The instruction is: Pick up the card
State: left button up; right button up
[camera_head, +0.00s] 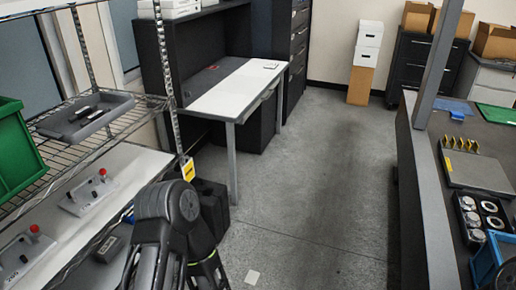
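A small pale card-like item (271,65) lies near the far right end of the white desk top. I cannot tell which of these is the card. One of my arms, seemingly the left, rises at the bottom left of centre. Its gripper fingers do not show. My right arm and gripper are out of view.
A wire shelf (95,140) with a grey tray (85,117) and green bin (18,150) stands left. The white desk (225,95) stands beyond. A dark workbench (433,215) with a blue crate (490,262) stands right. Open floor (310,190) lies between.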

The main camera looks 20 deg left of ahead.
aim_at(188, 172)
jog(key=i+l, duration=0.1)
jog(key=i, duration=0.5)
jog(key=i+l+u, duration=0.1)
jog(key=i, duration=0.45)
jog(key=i+l, duration=0.15)
jog(key=i, duration=0.45)
jog(key=i+l+u, duration=0.15)
jog(key=i+u, duration=0.35)
jog(key=i+l+u, duration=0.25)
jog(key=u, duration=0.2)
jog(key=i+l+u, duration=0.35)
jog(key=u, duration=0.15)
jog(key=i+l+u, duration=0.2)
jog(key=l+u, duration=0.25)
jog(key=l, duration=0.2)
jog(key=i+l+u, duration=0.15)
jog(key=l, duration=0.15)
jog(key=l+u, duration=0.15)
jog(key=l, duration=0.15)
